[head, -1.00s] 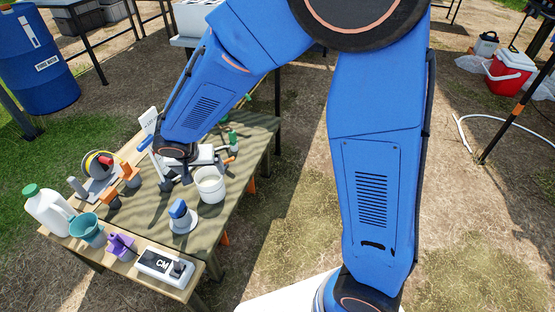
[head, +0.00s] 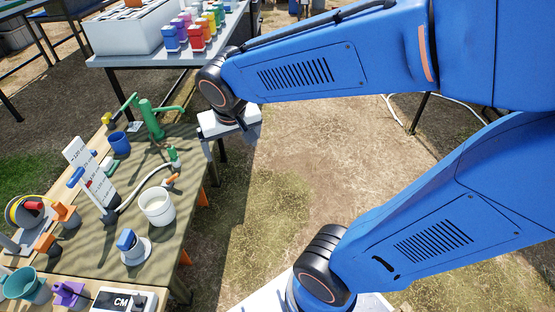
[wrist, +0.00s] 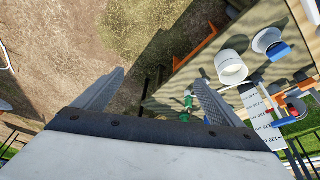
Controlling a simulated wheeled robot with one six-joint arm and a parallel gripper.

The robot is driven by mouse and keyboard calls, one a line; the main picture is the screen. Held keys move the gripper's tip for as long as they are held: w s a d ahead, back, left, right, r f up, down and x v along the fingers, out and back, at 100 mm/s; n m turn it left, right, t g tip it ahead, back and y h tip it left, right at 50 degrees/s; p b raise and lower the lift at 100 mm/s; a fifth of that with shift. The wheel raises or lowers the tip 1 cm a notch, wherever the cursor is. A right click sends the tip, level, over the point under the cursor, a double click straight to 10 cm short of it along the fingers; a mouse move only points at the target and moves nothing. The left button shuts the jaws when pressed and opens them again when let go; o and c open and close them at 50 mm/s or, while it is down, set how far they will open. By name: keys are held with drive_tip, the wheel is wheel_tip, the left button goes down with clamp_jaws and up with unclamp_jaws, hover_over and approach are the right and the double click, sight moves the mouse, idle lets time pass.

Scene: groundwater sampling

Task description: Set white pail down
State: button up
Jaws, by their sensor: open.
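The white pail (head: 157,205) stands upright on the olive striped cloth of the low table (head: 182,240), near its right edge. It also shows in the wrist view (wrist: 231,67), right of my fingers and apart from them.
A green hand pump (head: 150,118), a blue cup (head: 120,143), a scale board (head: 90,170) and a blue-topped white item (head: 132,246) stand on the table. A higher bench (head: 165,50) with colored bottles lies behind. Bare ground is free to the right.

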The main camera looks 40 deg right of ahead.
drive_tip(key=s+d+r+n+y, duration=0.1)
drive_tip(key=s+d, duration=0.4)
drive_tip(key=s, duration=0.8)
drive_tip(key=shift+d+r+n+t, duration=0.2)
drive_tip(key=shift+r+n+t, duration=0.2)
drive_tip(key=shift+r, duration=0.15)
